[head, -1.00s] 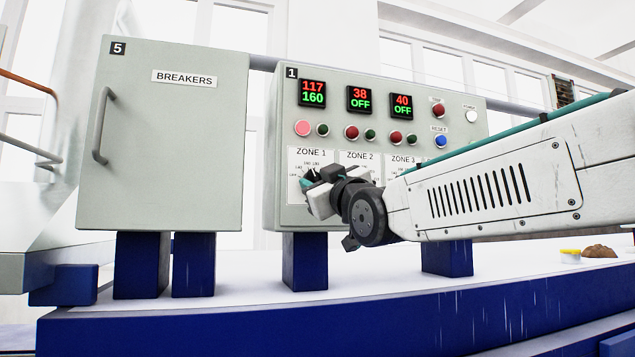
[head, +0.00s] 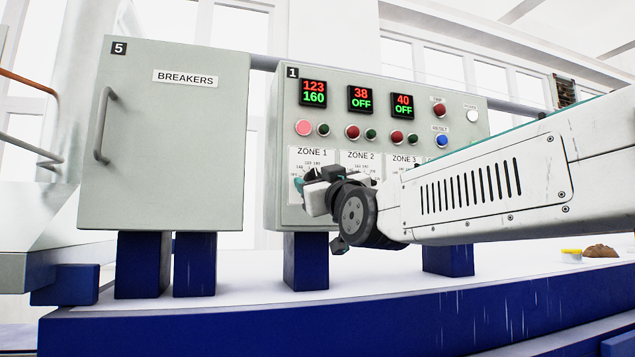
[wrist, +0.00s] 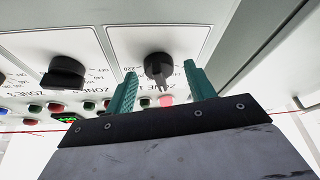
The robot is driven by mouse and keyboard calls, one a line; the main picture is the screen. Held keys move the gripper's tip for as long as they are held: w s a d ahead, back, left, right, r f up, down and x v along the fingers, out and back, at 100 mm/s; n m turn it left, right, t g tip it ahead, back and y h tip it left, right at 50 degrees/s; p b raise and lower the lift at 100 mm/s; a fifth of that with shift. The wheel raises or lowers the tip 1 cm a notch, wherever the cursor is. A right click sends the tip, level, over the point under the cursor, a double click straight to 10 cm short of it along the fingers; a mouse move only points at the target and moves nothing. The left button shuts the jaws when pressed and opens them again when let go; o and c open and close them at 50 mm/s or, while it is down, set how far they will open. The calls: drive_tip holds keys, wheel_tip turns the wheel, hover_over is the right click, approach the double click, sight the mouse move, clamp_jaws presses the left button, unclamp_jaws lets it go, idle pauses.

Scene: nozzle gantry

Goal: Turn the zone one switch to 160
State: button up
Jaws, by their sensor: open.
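The zone one switch (wrist: 159,68) is a round dark knob on a white dial plate. In the wrist view its grip bar points toward the indicator lamps, so up on the panel. The zone one display (head: 313,93) reads 123 in red over 160 in green. My gripper (wrist: 160,70) is open, its two teal fingers to either side of the knob in the picture with a gap on each side. I cannot tell how far the tips are from the panel. In the head view my gripper (head: 308,186) hides most of the zone one dial.
The zone two knob (wrist: 67,73) is left of my gripper in the wrist view. Zone two and three displays read 38 OFF (head: 360,99) and 40 OFF (head: 402,105). The breakers cabinet (head: 170,140) stands left, beyond a gap. A pink lit lamp (head: 303,128) is above zone one.

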drive_tip(key=v, duration=0.7)
drive_tip(key=shift+s, duration=0.35)
drive_tip(key=shift+d+f, duration=0.15)
drive_tip(key=shift+f, duration=0.05)
drive_tip(key=s+d+f+m+g+h, duration=0.15)
drive_tip(key=f+g, duration=0.25)
drive_tip(key=f, duration=0.4)
drive_tip(key=s+d+f+g+h, duration=0.1)
drive_tip(key=s+d+f+g, duration=0.15)
drive_tip(key=f, duration=0.65)
drive_tip(key=s+d+f+m+g+h, duration=0.1)
drive_tip(key=s+f+g+h, duration=0.1)
drive_tip(key=f+g, duration=0.45)
drive_tip(key=s+d+f+m+g+h, duration=0.2)
drive_tip(key=s+d+f, duration=0.5)
drive_tip(key=s, duration=0.4)
drive_tip(key=s+d+f+m+g+h, duration=0.2)
drive_tip(key=s+d+f+m+g, duration=0.1)
drive_tip(key=s+d+f, duration=0.5)
drive_tip(key=shift+s+d+f+g, duration=0.2)
drive_tip(key=shift+s+d+g, duration=0.75)
drive_tip(key=shift+s, duration=0.85)
drive_tip(key=shift+d+t, duration=0.1)
drive_tip(key=shift+t, duration=0.15)
